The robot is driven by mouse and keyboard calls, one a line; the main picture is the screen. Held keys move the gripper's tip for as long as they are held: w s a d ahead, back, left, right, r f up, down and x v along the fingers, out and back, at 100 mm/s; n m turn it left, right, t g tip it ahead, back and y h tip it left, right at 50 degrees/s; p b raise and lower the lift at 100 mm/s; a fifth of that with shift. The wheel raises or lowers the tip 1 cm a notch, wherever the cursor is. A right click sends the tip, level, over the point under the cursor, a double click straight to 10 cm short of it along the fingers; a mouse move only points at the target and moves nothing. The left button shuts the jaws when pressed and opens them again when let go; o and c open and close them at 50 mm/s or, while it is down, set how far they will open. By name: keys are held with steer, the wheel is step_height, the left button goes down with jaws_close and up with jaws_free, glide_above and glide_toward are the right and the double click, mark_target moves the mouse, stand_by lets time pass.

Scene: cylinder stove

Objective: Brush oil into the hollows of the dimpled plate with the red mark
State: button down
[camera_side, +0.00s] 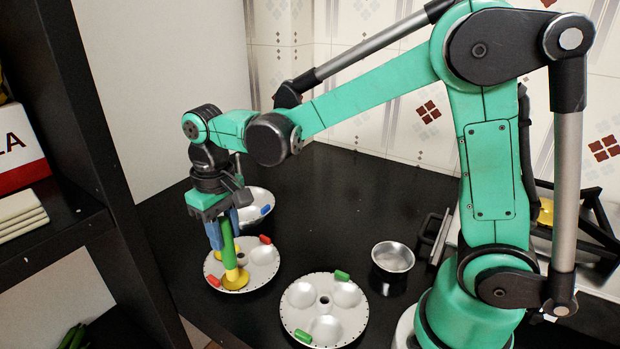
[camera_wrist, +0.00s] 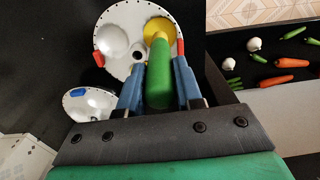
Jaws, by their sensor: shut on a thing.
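The dimpled plate with red marks (camera_side: 262,256) lies at the left of the dark counter, and it shows at the top of the wrist view (camera_wrist: 104,30). Its round hollows surround a small centre hole. My gripper (camera_side: 225,234) is above this plate, its blue fingers shut on the green handle of the brush (camera_side: 229,252). In the wrist view the handle (camera_wrist: 158,78) lies between both fingers. The brush's yellow head (camera_side: 236,280) is over one hollow near the plate's front edge and appears to touch it. The head hides most of that hollow.
A dimpled plate with green marks (camera_side: 325,327) lies to the right, and one with blue marks (camera_side: 258,196) lies behind. A metal bowl (camera_side: 392,256) stands further right. A dark shelf (camera_side: 60,225) borders the left. Vegetables (camera_wrist: 290,63) lie off to the side in the wrist view.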

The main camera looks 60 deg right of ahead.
steer(key=shift+s, duration=0.2)
steer(key=shift+r, duration=2.55)
steer(key=d+f, duration=0.4)
steer(key=d, duration=0.3)
steer(key=shift+s, duration=0.2)
steer(key=shift+f, duration=0.55)
